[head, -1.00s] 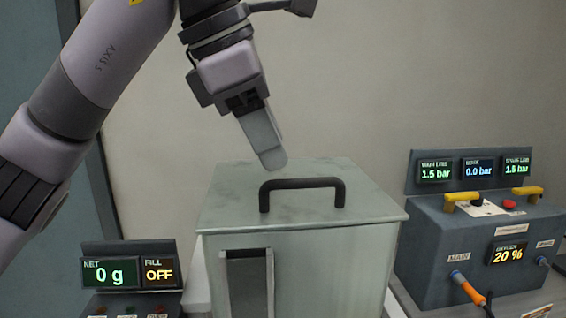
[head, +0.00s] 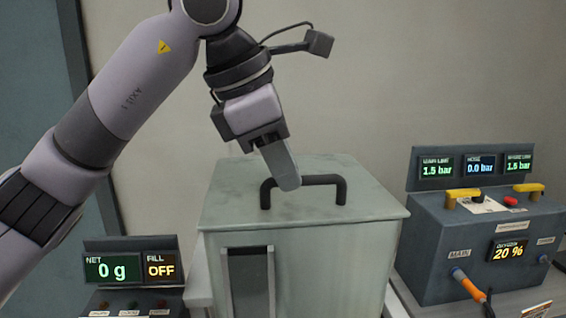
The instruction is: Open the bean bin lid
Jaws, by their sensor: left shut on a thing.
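The bean bin (head: 320,265) is a pale grey-green box with a dark upright slot in its front. Its flat lid (head: 375,200) lies closed on top. A black bar handle (head: 325,181) stands up on the lid. My left gripper (head: 287,182) points down from above, with its fingers at the left half of the handle's bar. It is shut on the handle, and its near finger hides part of the bar. My right gripper is out of view.
A display box (head: 131,268) reading 0 g and OFF stands left of the bin. A dark control box (head: 475,235) with yellow levers, gauges and an orange-tipped cable stands close on the right. The space above the lid is free up to the plain wall.

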